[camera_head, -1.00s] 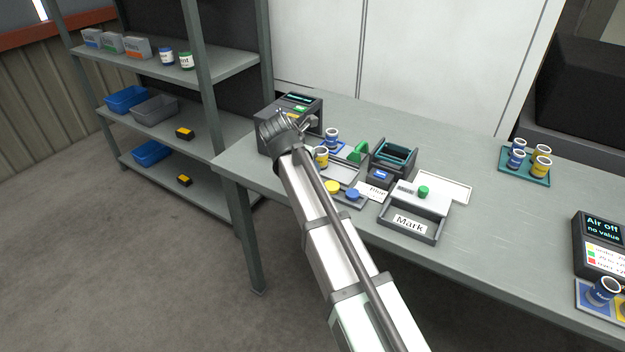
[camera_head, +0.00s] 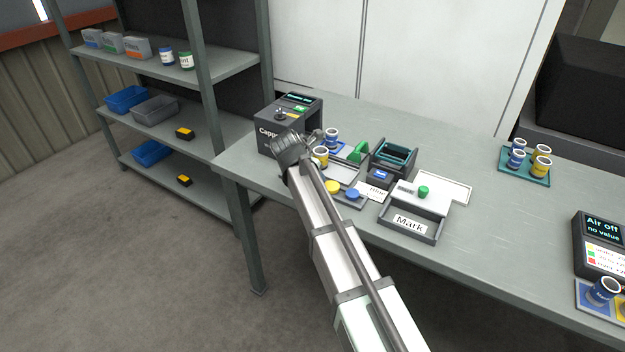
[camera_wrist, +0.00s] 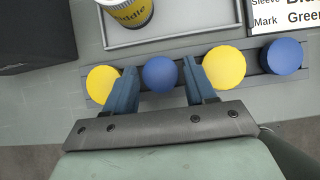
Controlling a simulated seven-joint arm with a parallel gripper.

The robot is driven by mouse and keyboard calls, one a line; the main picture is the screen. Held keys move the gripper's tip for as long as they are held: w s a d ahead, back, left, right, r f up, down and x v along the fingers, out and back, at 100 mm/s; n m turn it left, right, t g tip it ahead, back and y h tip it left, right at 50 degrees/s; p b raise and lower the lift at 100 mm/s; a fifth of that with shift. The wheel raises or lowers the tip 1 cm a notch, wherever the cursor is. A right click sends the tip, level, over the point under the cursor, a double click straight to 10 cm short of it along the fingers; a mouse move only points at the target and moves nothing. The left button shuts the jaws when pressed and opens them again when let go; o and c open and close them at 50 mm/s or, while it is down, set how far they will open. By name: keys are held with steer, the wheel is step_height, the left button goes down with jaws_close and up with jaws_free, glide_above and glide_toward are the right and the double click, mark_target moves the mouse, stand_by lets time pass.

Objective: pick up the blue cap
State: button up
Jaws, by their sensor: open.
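In the wrist view a row of caps sits on a dark narrow rack: a yellow cap (camera_wrist: 104,84), a blue cap (camera_wrist: 160,73), another yellow cap (camera_wrist: 224,67) and a second blue cap (camera_wrist: 284,56). My gripper (camera_wrist: 159,67) is open and empty, its fingers on either side of the left blue cap in that view. I cannot tell how far above it they are. In the head view the right yellow cap (camera_head: 333,187) and right blue cap (camera_head: 352,194) show; my arm hides the others.
A grey tray (camera_wrist: 190,36) with a yellow-labelled cup (camera_wrist: 130,10) lies just behind the caps. The capper machine (camera_head: 268,133) stands to the left, and the Mark box (camera_head: 410,225) to the right. The bench's right half has clear room.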

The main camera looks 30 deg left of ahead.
steer(key=shift+c, duration=0.5)
steer(key=c, duration=0.7)
steer(key=shift+r, duration=0.1)
step_height(320, 180, up, 8)
steer(key=w+a+r, duration=0.2)
steer(key=w, duration=0.7)
steer(key=w+a+r, duration=0.1)
steer(key=w+r, duration=0.2)
steer(key=w, duration=0.7)
steer(key=shift+a, duration=0.4)
